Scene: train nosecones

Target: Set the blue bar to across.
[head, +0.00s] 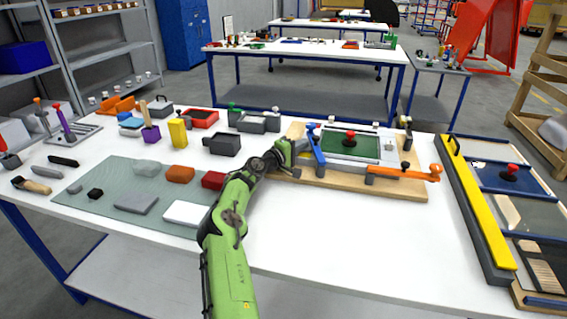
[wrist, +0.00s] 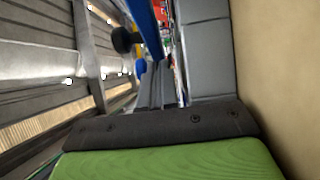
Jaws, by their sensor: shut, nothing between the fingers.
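The blue bar (head: 318,153) lies along the left side of the green panel (head: 348,140) on a wooden board (head: 405,188). It runs from near to far, with a blue knob at its far end. In the wrist view the blue bar (wrist: 146,28) slants across the top, close beyond my fingers. My gripper (head: 302,147) is shut and empty, right beside the bar on its left. In the wrist view my gripper (wrist: 170,85) has its dark fingers together. I cannot tell whether they touch the bar.
An orange bar (head: 402,174) lies along the board's front edge. A red knob (head: 350,135) stands on the green panel. A yellow bar (head: 473,215) lies on a frame at the right.

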